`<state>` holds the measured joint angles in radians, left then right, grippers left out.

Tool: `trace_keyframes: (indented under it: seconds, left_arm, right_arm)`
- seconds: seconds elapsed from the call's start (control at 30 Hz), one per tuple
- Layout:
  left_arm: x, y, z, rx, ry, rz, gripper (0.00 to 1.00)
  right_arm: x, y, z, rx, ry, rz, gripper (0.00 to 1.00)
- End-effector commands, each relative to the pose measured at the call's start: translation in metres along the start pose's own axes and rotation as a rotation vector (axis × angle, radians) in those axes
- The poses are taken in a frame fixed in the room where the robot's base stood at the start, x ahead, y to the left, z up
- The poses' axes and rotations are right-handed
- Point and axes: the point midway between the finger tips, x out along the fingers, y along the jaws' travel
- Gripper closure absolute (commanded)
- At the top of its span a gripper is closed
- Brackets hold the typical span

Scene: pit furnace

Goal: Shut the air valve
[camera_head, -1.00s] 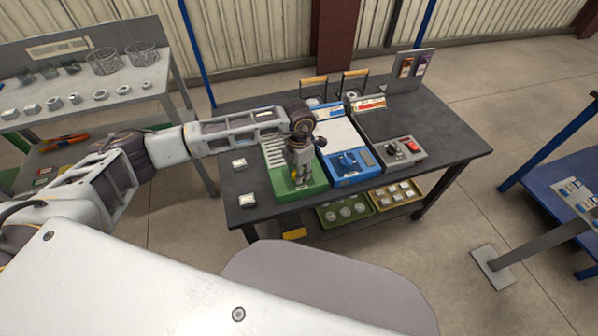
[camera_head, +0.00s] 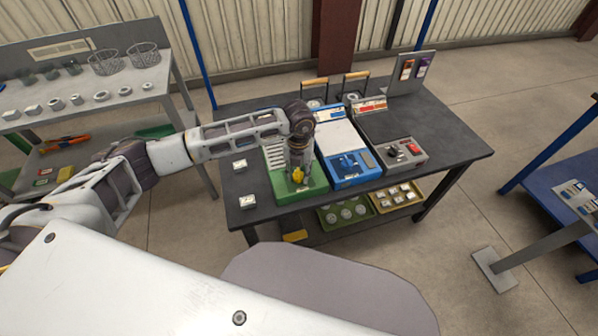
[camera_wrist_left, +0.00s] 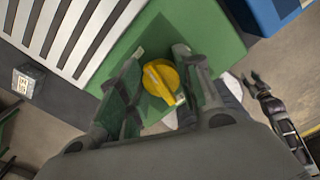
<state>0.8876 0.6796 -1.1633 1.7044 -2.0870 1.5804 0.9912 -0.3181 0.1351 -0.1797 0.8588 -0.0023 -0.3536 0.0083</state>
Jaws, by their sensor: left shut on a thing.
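The air valve appears to be the yellow knob (camera_head: 298,175) on the front of the green unit (camera_head: 317,186), at the left of the dark workbench. It also shows in the left wrist view (camera_wrist_left: 160,82), with a raised grip bar across its round body. My left gripper (camera_head: 298,168) reaches down over it. In the left wrist view its two fingers (camera_wrist_left: 160,66) stand on either side of the knob, shut on it. The fingers hide parts of the knob's sides. My right gripper (camera_wrist_left: 252,80) shows small at the right of the wrist view, its fingers apart and empty.
A blue unit (camera_head: 349,170) with a blue knob stands close right of the green unit. A grey box (camera_head: 402,153) with a red control sits farther right. Small white-topped blocks (camera_head: 247,201) lie to the left. Trays stand on the shelf below.

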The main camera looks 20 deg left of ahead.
Motion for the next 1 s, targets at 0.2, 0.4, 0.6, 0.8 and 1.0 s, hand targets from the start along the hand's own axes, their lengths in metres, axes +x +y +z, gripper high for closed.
trace_keyframes:
  seconds: [0.2, 0.4, 0.6, 0.8, 1.0]
  left_arm:
    - [-0.002, 0.001, 0.002, -0.146, -0.005, -0.002, 0.9]
    - [-0.002, 0.001, 0.002, -0.232, -0.006, -0.002, 0.9]
    - [-0.003, 0.001, 0.002, -0.268, -0.006, -0.002, 0.9]
    - [-0.003, 0.002, 0.003, -0.273, -0.007, -0.003, 0.9]
    - [-0.003, 0.002, 0.003, -0.272, -0.007, -0.003, 0.65]
  right_arm:
    - [0.0, 0.003, -0.003, -0.001, 0.003, 0.003, 0.6]
    - [-0.001, 0.004, -0.005, -0.001, 0.011, 0.004, 0.6]
    - [0.0, 0.004, 0.002, -0.002, 0.002, 0.004, 0.6]
    - [0.0, 0.004, 0.009, -0.003, -0.008, 0.004, 0.6]
    - [0.0, 0.004, 0.01, -0.003, -0.01, 0.004, 0.6]
